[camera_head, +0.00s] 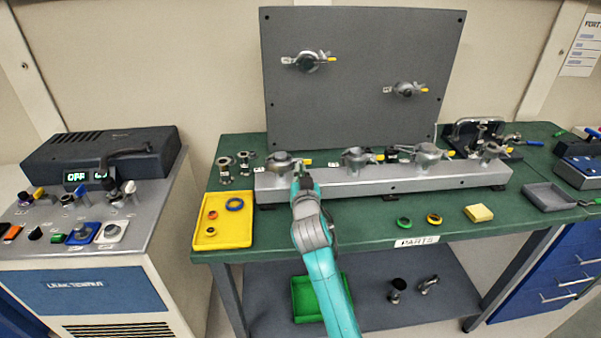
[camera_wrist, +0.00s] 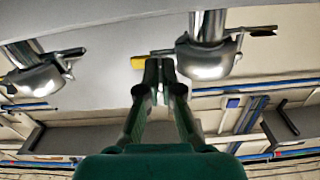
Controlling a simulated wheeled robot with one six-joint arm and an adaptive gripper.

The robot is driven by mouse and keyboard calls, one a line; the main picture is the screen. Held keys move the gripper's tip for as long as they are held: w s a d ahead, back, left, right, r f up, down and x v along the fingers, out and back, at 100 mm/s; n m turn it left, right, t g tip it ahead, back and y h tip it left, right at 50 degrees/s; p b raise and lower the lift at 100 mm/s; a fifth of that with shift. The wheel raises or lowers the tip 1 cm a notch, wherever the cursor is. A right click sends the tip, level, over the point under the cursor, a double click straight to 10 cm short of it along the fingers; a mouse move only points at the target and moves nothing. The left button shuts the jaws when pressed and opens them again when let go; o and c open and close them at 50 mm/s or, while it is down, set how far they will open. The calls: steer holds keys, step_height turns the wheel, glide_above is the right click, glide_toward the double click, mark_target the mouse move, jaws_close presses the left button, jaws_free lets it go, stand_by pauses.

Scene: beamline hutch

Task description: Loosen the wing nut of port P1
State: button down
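A grey bar (camera_head: 380,182) on the green bench carries a row of clamped ports. The leftmost clamp (camera_head: 283,163) has a small white label beside it, too small to read, and a yellow-tipped wing nut (camera_head: 305,164) on its right. My gripper (camera_head: 304,182) is just in front of this wing nut. In the wrist view my fingertips (camera_wrist: 160,66) are close together, with a narrow gap, beside the yellow tip (camera_wrist: 138,62) and the clamp's bolt. The silver clamp body (camera_wrist: 208,62) is just right of them. Whether the fingers touch or grip the nut cannot be told.
A grey panel (camera_head: 365,75) with two more clamped ports stands behind the bar. A yellow tray (camera_head: 224,238) with rings lies left of my arm. Loose rings and a yellow block (camera_head: 478,213) lie at the front right. A neighbouring clamp (camera_wrist: 38,78) shows in the wrist view.

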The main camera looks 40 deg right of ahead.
steer(key=c, duration=1.6)
jaws_free()
steer(key=shift+c, duration=0.2)
steer(key=v, duration=1.2)
steer(key=s+a+f+n+y, duration=0.6)
steer(key=s+a+f, duration=0.8)
steer(key=s+f, duration=0.15)
steer(key=s+a+n+y, duration=0.1)
steer(key=s+a+y, duration=0.1)
steer(key=s, duration=1)
steer(key=s+a+r+y, duration=0.1)
steer(key=s+a, duration=0.3)
steer(key=s, duration=0.8)
steer(key=shift+s+r+n+y, duration=0.25)
steer(key=shift+n+y, duration=0.15)
steer(key=shift+y, duration=0.1)
